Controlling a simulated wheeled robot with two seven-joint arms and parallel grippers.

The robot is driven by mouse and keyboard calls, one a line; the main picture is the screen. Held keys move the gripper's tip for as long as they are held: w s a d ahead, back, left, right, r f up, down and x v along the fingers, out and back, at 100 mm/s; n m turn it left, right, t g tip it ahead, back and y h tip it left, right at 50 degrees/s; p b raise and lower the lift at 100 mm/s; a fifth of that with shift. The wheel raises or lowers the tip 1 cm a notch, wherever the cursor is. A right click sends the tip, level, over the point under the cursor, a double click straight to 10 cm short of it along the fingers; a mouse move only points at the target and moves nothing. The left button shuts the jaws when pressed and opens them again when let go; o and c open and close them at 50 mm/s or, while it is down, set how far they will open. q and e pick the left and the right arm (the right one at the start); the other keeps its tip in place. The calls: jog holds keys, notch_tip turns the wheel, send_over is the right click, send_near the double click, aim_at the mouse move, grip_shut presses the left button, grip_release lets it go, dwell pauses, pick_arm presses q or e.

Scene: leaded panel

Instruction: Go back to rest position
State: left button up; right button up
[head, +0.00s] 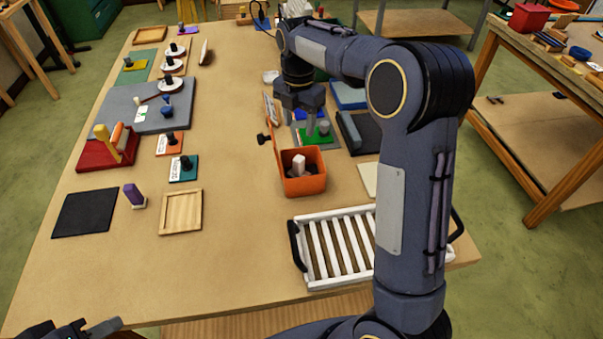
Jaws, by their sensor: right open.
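My right gripper (303,122) hangs from my right arm, fingers down, over the far middle part of the table (237,120). It is open. Its fingertips are close to a green piece (318,137) with a grey knob on a grey-blue board; I cannot tell whether they touch it. No held object shows between the fingers. A dark part of my left arm or gripper (85,330) shows at the bottom left edge, cut off by the frame; its jaws cannot be made out.
An orange bin (303,184) with items inside stands just nearer than my right gripper. A white slatted rack (300,252) lies at the near right. A red holder (95,156), wooden tray (181,228) and black mat (85,213) lie left. The near left table is clear.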

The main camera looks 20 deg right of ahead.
jog(key=shift+r, duration=1.85)
jog(key=s+r+m+t+y, duration=0.3)
jog(key=s+m, duration=1.1)
jog(key=s, duration=0.4)
jog(key=s+a+f+m+t, duration=0.1)
jog(key=s+a+f+m, duration=0.1)
jog(key=s+m, duration=0.4)
jog(key=s+a+f+m+t, duration=0.1)
jog(key=s+a+f+m, duration=0.2)
jog(key=s+f+m, duration=0.2)
jog(key=shift+s+a+m+t+y, duration=0.3)
jog(key=shift+s+m+y, duration=0.1)
jog(key=shift+s, duration=0.4)
